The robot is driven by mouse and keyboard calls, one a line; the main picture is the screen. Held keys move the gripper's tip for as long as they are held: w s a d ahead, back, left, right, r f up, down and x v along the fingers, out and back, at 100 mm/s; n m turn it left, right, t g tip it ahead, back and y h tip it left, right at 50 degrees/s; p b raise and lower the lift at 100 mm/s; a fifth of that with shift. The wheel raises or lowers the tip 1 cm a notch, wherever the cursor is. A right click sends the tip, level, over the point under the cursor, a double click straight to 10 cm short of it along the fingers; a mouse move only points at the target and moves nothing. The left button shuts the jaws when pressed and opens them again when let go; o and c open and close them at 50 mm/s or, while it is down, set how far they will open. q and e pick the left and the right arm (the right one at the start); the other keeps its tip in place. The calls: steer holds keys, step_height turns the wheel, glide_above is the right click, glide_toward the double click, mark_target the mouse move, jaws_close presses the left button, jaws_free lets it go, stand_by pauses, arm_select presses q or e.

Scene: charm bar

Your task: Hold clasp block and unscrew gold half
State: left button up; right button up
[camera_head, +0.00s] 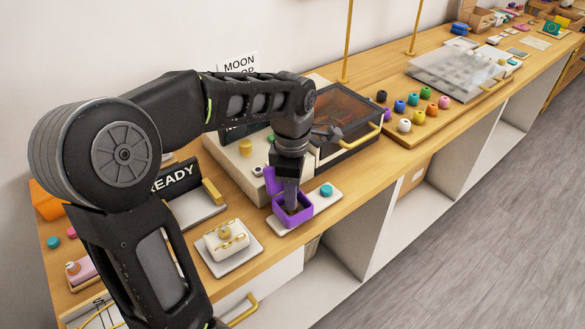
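The clasp block, a cream block (213,242) with gold clasp parts (226,232) on top, sits on a white square plate (247,257) near the counter's front edge. I cannot tell the gold halves apart at this size. My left gripper (292,208) points down into an open purple box (305,214), to the right of the clasp block and apart from it. Its fingertips are partly hidden by the box, and I cannot tell whether they are open or hold something. My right gripper does not show.
A black READY sign (174,178) and a glass-lidded case (345,112) stand behind. Several coloured beads (413,99) lie farther right. The wooden counter's front edge is close.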

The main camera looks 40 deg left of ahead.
arm_select(q)
step_height(320, 180, up, 9)
steer(key=shift+f, duration=0.15)
steer(key=shift+f, duration=0.1)
stand_by(0.8)
